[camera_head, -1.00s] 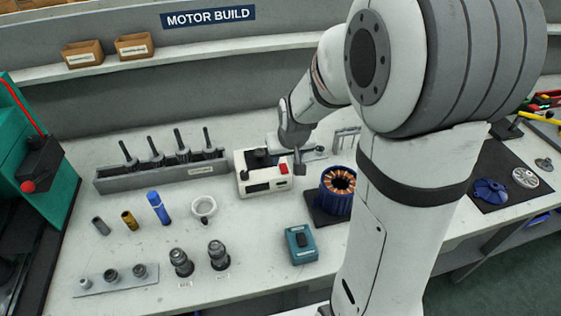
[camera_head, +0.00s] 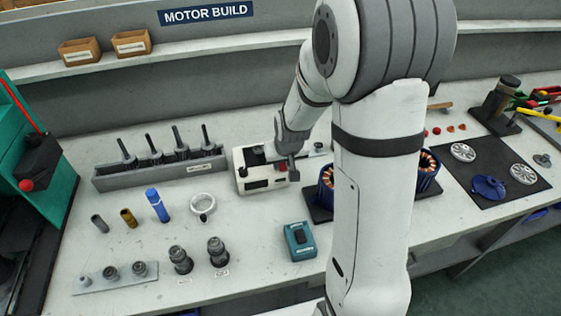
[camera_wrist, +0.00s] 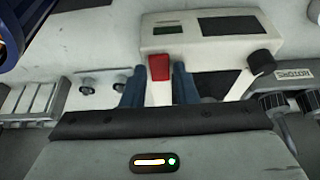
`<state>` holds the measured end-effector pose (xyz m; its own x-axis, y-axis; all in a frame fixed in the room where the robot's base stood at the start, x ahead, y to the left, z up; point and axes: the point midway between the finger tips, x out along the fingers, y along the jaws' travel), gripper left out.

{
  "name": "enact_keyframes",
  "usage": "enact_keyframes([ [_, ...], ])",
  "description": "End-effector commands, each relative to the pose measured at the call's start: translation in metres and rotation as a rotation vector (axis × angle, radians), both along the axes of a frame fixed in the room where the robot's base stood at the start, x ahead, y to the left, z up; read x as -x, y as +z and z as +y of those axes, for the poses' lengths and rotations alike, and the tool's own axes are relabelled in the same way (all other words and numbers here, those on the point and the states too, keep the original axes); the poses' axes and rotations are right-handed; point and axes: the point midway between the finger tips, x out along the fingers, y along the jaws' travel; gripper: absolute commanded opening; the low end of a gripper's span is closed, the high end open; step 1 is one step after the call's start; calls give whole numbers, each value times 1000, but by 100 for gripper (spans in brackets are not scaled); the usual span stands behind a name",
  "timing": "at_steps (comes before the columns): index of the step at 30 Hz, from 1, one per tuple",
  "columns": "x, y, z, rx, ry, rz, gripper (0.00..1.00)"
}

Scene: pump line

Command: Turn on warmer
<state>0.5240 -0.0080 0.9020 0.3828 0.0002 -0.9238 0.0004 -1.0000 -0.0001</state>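The warmer is a white box (camera_head: 258,186) with dark display windows and a black knob, at the middle of the bench. It also fills the top of the wrist view (camera_wrist: 222,56). Its red switch (camera_wrist: 158,67) shows in the wrist view. My gripper (camera_head: 291,168) is at the warmer's right side in the head view. In the wrist view, my gripper (camera_wrist: 158,78) has its two blue-grey fingers apart, one on each side of the switch, with nothing held. I cannot tell whether the fingertips touch the warmer. A small panel at the bottom of the wrist view is part of my wrist.
A grey rack with upright tools (camera_head: 160,170) stands left of the warmer. A blue motor stator (camera_head: 325,188) stands close on its right, partly behind my arm. A white ring (camera_head: 202,204) and a teal box (camera_head: 300,241) lie in front. Bare bench lies between them.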

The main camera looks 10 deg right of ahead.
Motion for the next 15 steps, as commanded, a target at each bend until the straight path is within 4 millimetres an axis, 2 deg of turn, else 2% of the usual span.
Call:
enact_keyframes([
  [2, 0, 0, 0, 0, 0, 0, 20],
  [9, 0, 0, 0, 0, 0, 0, 0],
  [15, -1, 3, 0, 0, 0, 31, 0],
])
